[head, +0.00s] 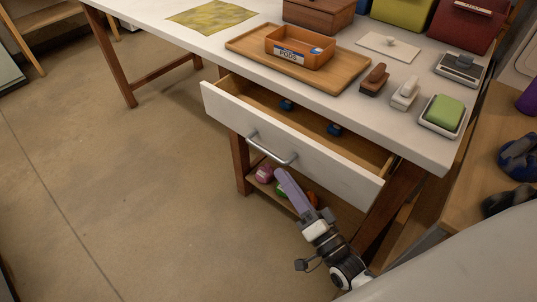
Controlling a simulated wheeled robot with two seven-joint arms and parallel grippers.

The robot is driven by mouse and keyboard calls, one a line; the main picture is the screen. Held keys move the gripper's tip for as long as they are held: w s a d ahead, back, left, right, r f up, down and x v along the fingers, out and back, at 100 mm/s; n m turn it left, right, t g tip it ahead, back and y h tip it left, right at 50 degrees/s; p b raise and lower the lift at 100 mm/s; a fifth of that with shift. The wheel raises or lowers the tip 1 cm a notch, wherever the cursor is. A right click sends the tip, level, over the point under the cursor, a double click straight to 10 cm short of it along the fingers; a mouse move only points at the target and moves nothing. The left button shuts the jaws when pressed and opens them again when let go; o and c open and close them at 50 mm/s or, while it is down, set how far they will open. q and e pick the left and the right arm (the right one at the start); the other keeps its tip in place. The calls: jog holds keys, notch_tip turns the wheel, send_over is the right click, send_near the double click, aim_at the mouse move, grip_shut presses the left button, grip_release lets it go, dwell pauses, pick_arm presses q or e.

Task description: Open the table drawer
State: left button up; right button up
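The table drawer (318,150) has a white front and a wooden inside, and it stands partly pulled out from under the white table top (350,98). Its grey bar handle (270,151) is on the front face. Small blue things (334,129) lie inside the drawer. My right gripper (284,176) comes up from the bottom right, with its purple fingers just below the right end of the handle. I cannot tell whether it touches the handle. The fingers overlap from this angle, so their opening is hidden. My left gripper is not in view.
On the table are a wooden tray (240,45) with an orange box (299,52), brushes (374,80) and a green sponge (444,111). A low shelf with colourful balls (265,174) is under the drawer. The floor (120,190) to the left is clear.

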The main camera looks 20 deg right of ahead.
aim_at(267, 151)
jog(key=x, duration=0.9)
jog(key=shift+w, duration=0.1)
grip_shut()
